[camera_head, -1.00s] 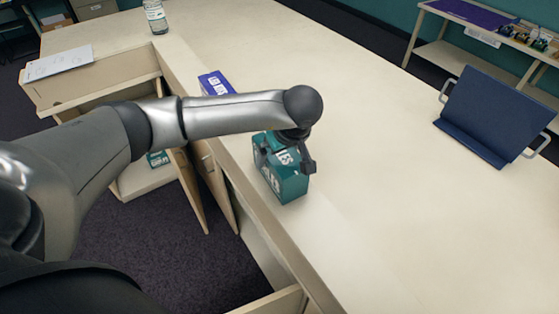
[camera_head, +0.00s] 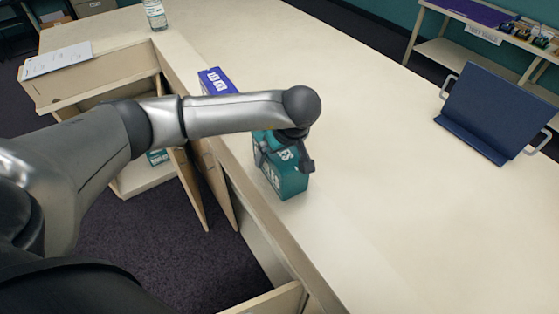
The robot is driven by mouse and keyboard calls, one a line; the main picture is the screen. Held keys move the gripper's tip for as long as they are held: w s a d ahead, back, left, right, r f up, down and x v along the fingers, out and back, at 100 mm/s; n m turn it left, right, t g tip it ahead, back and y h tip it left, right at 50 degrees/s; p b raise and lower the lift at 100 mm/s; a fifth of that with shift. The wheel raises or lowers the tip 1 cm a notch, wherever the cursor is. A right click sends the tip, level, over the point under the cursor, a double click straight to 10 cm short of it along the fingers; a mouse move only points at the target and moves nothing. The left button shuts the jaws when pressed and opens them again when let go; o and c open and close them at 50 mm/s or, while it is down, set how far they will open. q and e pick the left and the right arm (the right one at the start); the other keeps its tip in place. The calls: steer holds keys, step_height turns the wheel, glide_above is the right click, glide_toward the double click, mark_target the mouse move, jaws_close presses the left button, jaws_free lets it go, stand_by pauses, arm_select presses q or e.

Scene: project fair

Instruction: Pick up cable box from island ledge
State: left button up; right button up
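The cable box is a teal box with white lettering (camera_head: 290,186), standing upright on the pale ledge. My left gripper (camera_head: 291,150) points down at its top, with one dark finger showing along its right side. The other finger is mostly hidden by the wrist and the box. I cannot tell whether the fingers press on the box. The lettering is partly covered, and the box's underside appears to rest on the ledge. My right gripper is not in view.
A blue box (camera_head: 216,80) stands behind my forearm on the ledge. A jar (camera_head: 155,16) is at the far end. A dark blue tray with handles (camera_head: 497,112) stands on the right. Cabinet doors and drawers hang open at left. The middle worktop is clear.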

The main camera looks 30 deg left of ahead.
arm_select(q)
steer(key=c, duration=1.5)
steer(key=shift+r, duration=0.1)
